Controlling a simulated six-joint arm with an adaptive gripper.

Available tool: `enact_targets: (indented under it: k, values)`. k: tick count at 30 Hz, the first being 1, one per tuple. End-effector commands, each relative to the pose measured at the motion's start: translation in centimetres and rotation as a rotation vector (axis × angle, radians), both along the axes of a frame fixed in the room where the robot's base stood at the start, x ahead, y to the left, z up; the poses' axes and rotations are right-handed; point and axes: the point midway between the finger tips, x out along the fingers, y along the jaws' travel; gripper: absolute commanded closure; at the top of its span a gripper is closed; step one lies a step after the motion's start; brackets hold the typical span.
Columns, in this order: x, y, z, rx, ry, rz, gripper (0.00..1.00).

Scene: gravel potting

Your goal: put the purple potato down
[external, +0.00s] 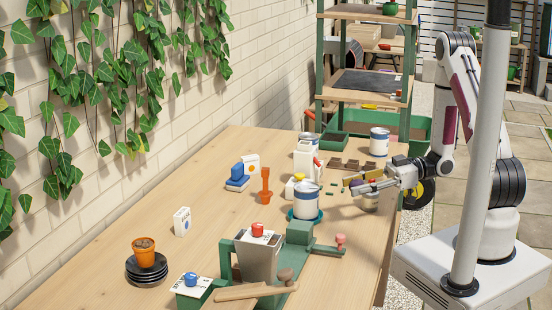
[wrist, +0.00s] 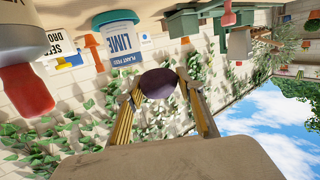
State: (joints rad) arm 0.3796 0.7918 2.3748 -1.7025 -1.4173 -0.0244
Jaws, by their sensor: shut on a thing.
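The purple potato (wrist: 158,84) is a dark, rounded lump between the two fingertips of my gripper (wrist: 160,88) in the wrist view. The fingers are shut on it, one on each side. In the external view my gripper (external: 353,184) reaches in from the right, over the right side of the wooden table (external: 190,215). The potato cannot be made out clearly there.
A green potting stand with a grey pot (external: 258,262) is nearer. The table's left middle is mostly clear.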

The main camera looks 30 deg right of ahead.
Motion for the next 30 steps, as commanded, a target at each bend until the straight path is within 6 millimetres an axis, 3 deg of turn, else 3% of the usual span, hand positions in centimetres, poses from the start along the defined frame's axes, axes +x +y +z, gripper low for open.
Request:
enact_targets:
  k: [8, 21, 30]
  values:
    - [0.0, 0.0, -0.8, 0.0, 0.001, -0.001, 0.85]
    - [0.1, 0.0, -4.8, 0.0, 0.002, -0.001, 0.85]
    - [0.1, 0.0, -5.9, 0.0, 0.0, -0.002, 0.85]
